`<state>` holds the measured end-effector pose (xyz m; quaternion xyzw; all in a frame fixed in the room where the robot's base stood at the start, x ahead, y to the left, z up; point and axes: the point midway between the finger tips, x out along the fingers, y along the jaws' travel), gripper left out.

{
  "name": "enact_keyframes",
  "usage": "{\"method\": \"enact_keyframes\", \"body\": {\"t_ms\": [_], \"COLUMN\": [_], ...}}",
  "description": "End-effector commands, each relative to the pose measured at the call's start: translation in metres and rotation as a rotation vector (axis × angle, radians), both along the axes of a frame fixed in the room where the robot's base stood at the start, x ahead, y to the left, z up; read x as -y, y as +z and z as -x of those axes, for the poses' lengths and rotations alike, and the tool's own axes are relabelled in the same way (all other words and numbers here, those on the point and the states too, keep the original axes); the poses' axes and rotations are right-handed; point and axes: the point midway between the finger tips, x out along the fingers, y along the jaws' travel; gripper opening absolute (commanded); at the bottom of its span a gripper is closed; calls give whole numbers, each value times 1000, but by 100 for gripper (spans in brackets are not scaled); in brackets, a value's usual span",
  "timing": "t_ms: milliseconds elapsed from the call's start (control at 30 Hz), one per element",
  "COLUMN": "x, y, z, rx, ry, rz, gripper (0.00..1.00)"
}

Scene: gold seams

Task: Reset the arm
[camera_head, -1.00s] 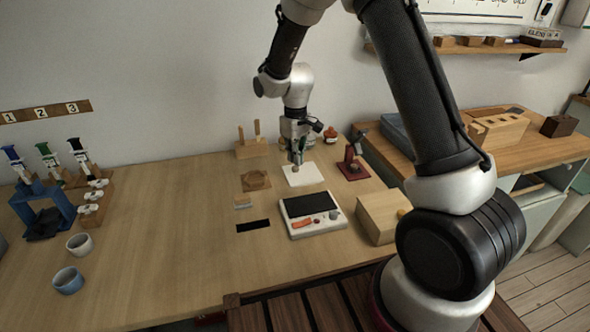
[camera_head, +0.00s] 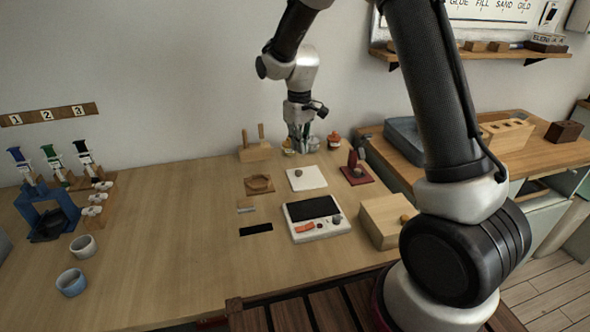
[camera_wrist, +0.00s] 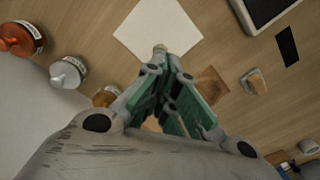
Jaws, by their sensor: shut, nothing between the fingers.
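My gripper (camera_head: 301,147) hangs from the arm at the back of the table, in front of the wall. It points down and is shut with nothing in it. In the wrist view the green-sided fingers of my gripper (camera_wrist: 160,85) come together above the table. A white square sheet (camera_head: 318,179) lies on the table in front of the gripper, with a small greyish lump (camera_head: 299,173) on it. The lump is apart from the fingers. The sheet also shows in the wrist view (camera_wrist: 150,28).
Several jars, one orange-topped (camera_head: 334,140), stand close to the gripper. A wooden holder (camera_head: 254,154) stands to its left and a red stand (camera_head: 357,174) to its right. A white device (camera_head: 320,229) lies in front. The table's left middle is clear.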

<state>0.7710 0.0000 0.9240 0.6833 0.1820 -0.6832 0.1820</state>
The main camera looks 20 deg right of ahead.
Motion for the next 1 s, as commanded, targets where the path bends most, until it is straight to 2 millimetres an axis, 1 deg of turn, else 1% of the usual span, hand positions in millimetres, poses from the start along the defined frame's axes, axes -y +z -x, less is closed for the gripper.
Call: {"method": "enact_keyframes", "body": {"t_ms": [67,167,200,233,300,467,500,567,600,667,700,900,1000], "x": [1,8,12,16,28,55,62,73,81,91,98,124,134], "y": [0,-10,-11,-5,13,59,71,87,98,113,121,154,166], "z": [3,27,41,53,77,126,138,158,172,193,206,267,289], "rx": [-15,-75,-102,-115,-125,-106,-96,-75,-60,-31,-10,118,196], "ry": [-27,-61,-77,-91,-128,-209,-231,-262,-284,-316,-336,-423,-455], "rz": [5,24,35,39,44,38,34,26,20,10,2,-40,-62], "gripper": [0,0,0,0,0,0,0,0,0,0,0,0,0]}}
